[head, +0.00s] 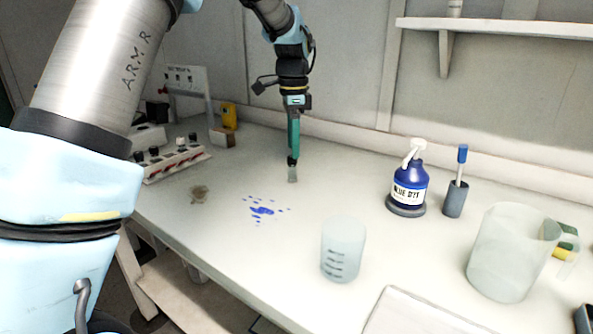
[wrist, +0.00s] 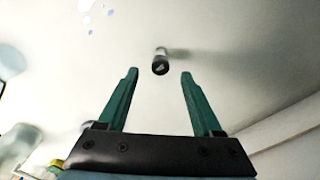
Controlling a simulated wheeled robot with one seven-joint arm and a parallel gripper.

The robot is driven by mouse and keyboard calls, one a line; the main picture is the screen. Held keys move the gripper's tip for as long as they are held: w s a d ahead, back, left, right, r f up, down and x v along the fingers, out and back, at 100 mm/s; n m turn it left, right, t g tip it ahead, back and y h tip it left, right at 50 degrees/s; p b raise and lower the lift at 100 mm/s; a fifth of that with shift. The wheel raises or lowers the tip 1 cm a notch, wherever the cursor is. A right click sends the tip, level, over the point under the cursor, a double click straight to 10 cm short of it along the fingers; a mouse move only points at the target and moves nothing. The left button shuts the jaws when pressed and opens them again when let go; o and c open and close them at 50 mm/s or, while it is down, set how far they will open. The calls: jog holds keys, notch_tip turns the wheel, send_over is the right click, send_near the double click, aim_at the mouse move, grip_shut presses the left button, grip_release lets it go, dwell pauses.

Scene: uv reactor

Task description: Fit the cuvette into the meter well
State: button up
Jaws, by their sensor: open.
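The cuvette (head: 292,176), a small clear vial with a dark cap, stands on the bench below my gripper (head: 293,158). In the wrist view the cuvette's dark cap (wrist: 160,68) lies between the lines of the two green fingers, a little beyond their tips. My gripper (wrist: 158,73) is open and empty there, pointing down. I cannot tell for certain whether the fingertips are level with the cap. The meter well cannot be clearly made out; a white box with a row of knobs (head: 178,161) stands at the left back of the bench.
A blue spill (head: 262,211) and a brown stain (head: 199,193) mark the bench. A graduated beaker (head: 343,252), a blue dye bottle (head: 409,188), a grey holder (head: 455,200) and a large clear beaker (head: 512,252) stand to the right. A yellow device (head: 229,116) is at the back left.

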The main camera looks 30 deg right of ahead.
aim_at(292, 163)
jog(key=shift+a+f+p, duration=0.2)
jog(key=shift+f+p, duration=0.7)
jog(key=shift+f, duration=2.85)
grip_shut()
